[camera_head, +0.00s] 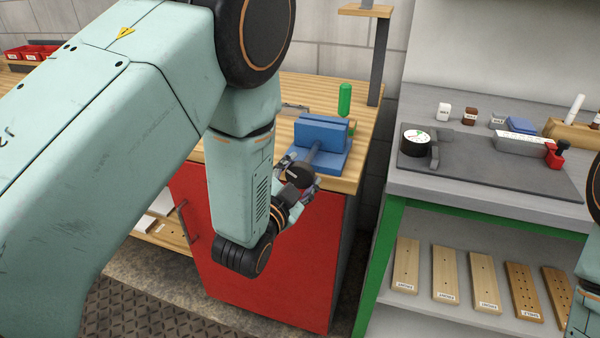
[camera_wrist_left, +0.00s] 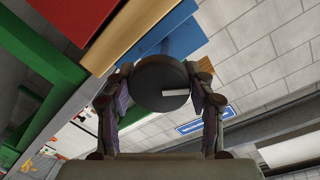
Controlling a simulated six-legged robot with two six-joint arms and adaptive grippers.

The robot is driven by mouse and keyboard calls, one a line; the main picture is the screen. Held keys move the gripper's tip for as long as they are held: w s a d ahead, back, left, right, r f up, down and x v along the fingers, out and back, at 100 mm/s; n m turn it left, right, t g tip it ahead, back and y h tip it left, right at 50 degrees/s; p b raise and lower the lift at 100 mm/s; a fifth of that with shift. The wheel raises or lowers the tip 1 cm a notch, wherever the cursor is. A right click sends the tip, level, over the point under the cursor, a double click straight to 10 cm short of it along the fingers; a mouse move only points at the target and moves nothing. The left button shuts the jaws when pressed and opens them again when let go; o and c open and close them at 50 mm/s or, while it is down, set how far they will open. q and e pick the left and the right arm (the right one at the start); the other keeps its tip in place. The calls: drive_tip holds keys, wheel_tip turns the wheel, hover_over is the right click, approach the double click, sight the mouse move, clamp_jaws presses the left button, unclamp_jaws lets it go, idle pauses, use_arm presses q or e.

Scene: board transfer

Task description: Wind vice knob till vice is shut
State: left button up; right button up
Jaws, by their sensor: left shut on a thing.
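The blue vice (camera_head: 322,138) is mounted on the wooden bench top near its front right corner. A shaft runs from it toward me to a dark round knob (camera_head: 299,175). My left gripper (camera_head: 300,184) is shut on the knob. In the left wrist view the knob (camera_wrist_left: 161,82) sits between the two fingers, with a pale mark on its face. Part of the blue vice (camera_wrist_left: 180,38) shows behind it. The gap between the vice jaws is too small to tell in the head view. My right gripper is not in view; only a bit of my right arm shows at the right edge.
A green-handled tool (camera_head: 344,99) stands behind the vice. The red cabinet (camera_head: 265,250) is below the bench. To the right, a grey table (camera_head: 420,186) on a green frame carries a dark mat, a round gauge and small containers.

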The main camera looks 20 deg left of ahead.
use_arm(q)
drive_tip(key=m, duration=0.4)
drive_tip(key=shift+y, duration=0.3)
drive_tip(key=shift+m+y+b, duration=0.3)
drive_tip(key=shift+m+b, duration=0.15)
drive_tip(key=shift+m, duration=1.35)
drive_tip(key=o, duration=1.2)
drive_tip(key=shift+c, duration=0.2)
